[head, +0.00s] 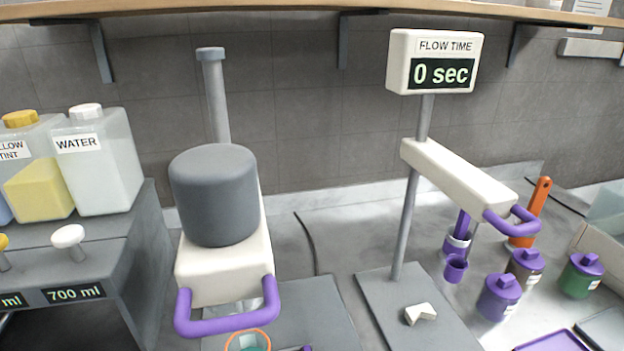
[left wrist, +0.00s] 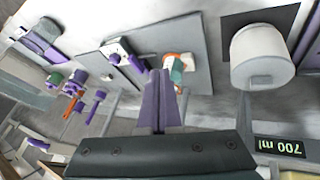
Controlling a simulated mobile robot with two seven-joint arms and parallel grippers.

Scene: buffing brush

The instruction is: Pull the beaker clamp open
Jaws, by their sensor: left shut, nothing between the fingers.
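A beaker with an orange rim (head: 248,341) and teal contents is cut by the bottom edge of the head view, under the mixer. It also shows in the left wrist view (left wrist: 176,72), on a grey base plate. Beside it there is a small white and dark block (left wrist: 118,48) with a purple handle, which looks like the beaker clamp. Whether its jaws touch the beaker I cannot tell. My left gripper (left wrist: 160,74) is shut and empty, its fingertips appearing close to the beaker and the purple handle. Neither gripper shows in the head view.
The mixer has a grey motor (head: 214,195) and a purple handle (head: 226,322) above the beaker. The flow-time stand (head: 424,135) stands to the right. A dispenser (head: 80,270) is at left. Purple-lidded jars (head: 498,297) stand at right. A white container (left wrist: 262,55) is near the 700 ml label.

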